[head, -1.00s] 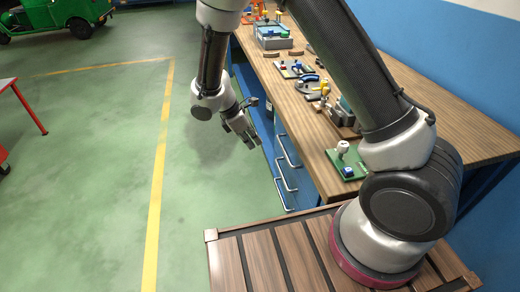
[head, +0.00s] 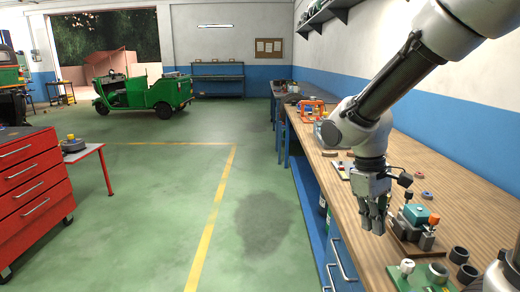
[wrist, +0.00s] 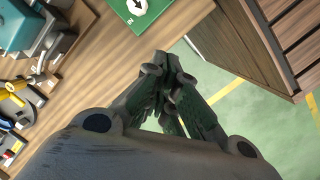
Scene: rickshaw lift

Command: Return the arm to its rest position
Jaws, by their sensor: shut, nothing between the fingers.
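My arm reaches in from the upper right in the head view. My gripper (head: 374,218) points down, shut and empty, near the front edge of the wooden workbench (head: 465,195). In the wrist view my gripper (wrist: 165,75) has its fingertips together, with bench top, bench edge and green floor beyond it. I cannot tell its exact height over the bench edge.
A teal and orange device (head: 416,224) stands on the bench right of the gripper. A green board (head: 420,275) lies nearer. Several tools sit farther back. A red cabinet (head: 32,190) and a green rickshaw (head: 145,92) stand left. The floor between is clear.

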